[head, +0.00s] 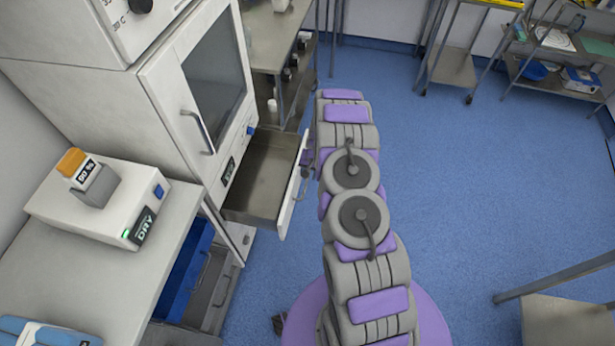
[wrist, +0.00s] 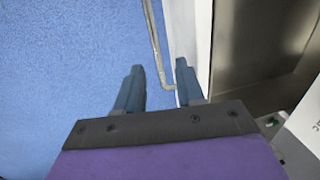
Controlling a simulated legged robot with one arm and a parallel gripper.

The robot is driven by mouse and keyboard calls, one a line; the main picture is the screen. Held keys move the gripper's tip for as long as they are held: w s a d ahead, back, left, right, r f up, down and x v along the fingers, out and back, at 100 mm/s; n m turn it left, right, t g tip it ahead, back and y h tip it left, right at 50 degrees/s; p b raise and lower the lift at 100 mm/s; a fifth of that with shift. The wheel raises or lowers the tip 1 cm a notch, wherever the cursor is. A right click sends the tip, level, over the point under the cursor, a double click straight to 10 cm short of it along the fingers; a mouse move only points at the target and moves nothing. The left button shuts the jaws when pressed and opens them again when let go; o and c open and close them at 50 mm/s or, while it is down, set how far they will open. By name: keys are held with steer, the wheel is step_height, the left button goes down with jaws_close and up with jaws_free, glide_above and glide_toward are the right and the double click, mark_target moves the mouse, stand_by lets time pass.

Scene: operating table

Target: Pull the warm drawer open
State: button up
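The warm drawer (head: 262,178) stands pulled well out of the white cabinet in the head view, and its bare inside shows. Its handle (head: 301,184) runs along the outer face of the front panel. In the wrist view the white drawer front (wrist: 190,25) and grey inside (wrist: 255,35) lie to the right. The handle bar (wrist: 154,40) ends between my gripper's (wrist: 159,67) two fingers, with a gap visible on both sides. The fingers are apart. In the head view my gripper is mostly hidden behind my arm beside the drawer front.
The cabinet's upper glass door (head: 215,75) is shut. A counter (head: 130,275) with a white device (head: 100,205) marked DRY stands at the left, with a blue drawer (head: 188,270) below. Blue floor (head: 470,190) is open to the right. A metal table (head: 570,320) stands lower right.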

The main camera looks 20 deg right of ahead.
step_height(320, 180, up, 11)
steer(key=s+d+p, duration=0.1)
steer(key=p, duration=0.1)
steer(key=shift+d+f, duration=0.15)
steer(key=shift+d, duration=0.2)
steer(key=shift+s+d, duration=0.1)
steer(key=s+a+r+n, duration=0.1)
steer(key=s+a+r, duration=0.3)
steer(key=r, duration=0.5)
steer(key=s+a+r+n+g, duration=0.1)
steer(key=s+a+r+n, duration=0.1)
steer(key=s+a+r, duration=0.45)
steer(key=s+a+r+n, duration=0.1)
steer(key=s+a+r, duration=0.15)
steer(key=r, duration=0.75)
steer(key=s+r+n, duration=0.1)
steer(key=s+r, duration=0.2)
steer(key=s, duration=0.6)
steer(key=s+a+r+n+g+h, duration=0.1)
steer(key=s+r, duration=0.3)
steer(key=s, duration=0.6)
steer(key=s+a+r+n+g, duration=0.1)
steer(key=s+r, duration=0.3)
steer(key=s, duration=0.5)
steer(key=shift+s+r+h, duration=0.15)
steer(key=shift+h, duration=0.25)
